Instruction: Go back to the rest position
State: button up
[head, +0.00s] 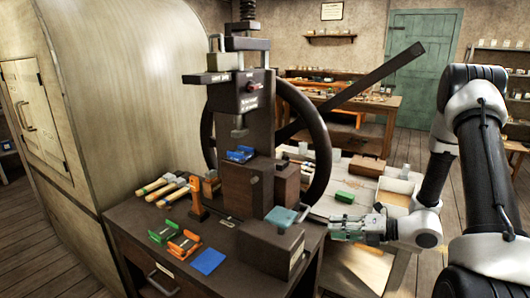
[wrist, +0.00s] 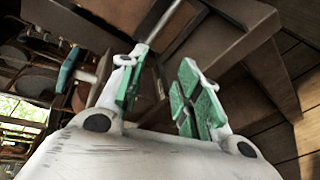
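My gripper (head: 340,230) is at the right of the press bench, just right of the brown box with the teal-topped block (head: 285,217). In the wrist view my gripper's green-padded fingers (wrist: 160,92) stand apart with nothing held between them. The dark handwheel press (head: 250,105) stands upright on the bench, with a large handwheel (head: 325,150) behind it and a long bar slanting up to the right. A blue piece (head: 240,154) sits under the press's ram.
The dark bench (head: 135,220) holds hammers or chisels (head: 160,187), an orange stand (head: 198,200), green and orange holders (head: 183,245) and a blue plate (head: 208,261). A pale table with a green block (head: 345,197) lies behind my gripper. A large rounded metal cabinet (head: 130,80) fills the left.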

jog(key=s+d+r+n+g+h, duration=0.25)
jog(key=s+r+n+g, duration=0.2)
jog(key=s+n, duration=0.6)
jog(key=s+d+r+n+g+h, duration=0.25)
jog(key=s+n+g, duration=0.4)
jog(key=n, duration=0.65)
jog(key=s+d+r+n+t+h, duration=0.2)
jog(key=r+n, duration=0.2)
jog(key=r, duration=0.2)
jog(key=s+d+r+n+t+h, duration=0.1)
jog(key=s+r+n+t+h, duration=0.1)
jog(key=r+n, duration=0.3)
jog(key=s+d+r+n+t+h, duration=0.2)
jog(key=s+r+n+t+h, duration=0.1)
jog(key=r, duration=0.6)
jog(key=shift+d+n+t+h, duration=0.35)
jog(key=shift+n+t+h, duration=0.25)
jog(key=shift+n, duration=0.45)
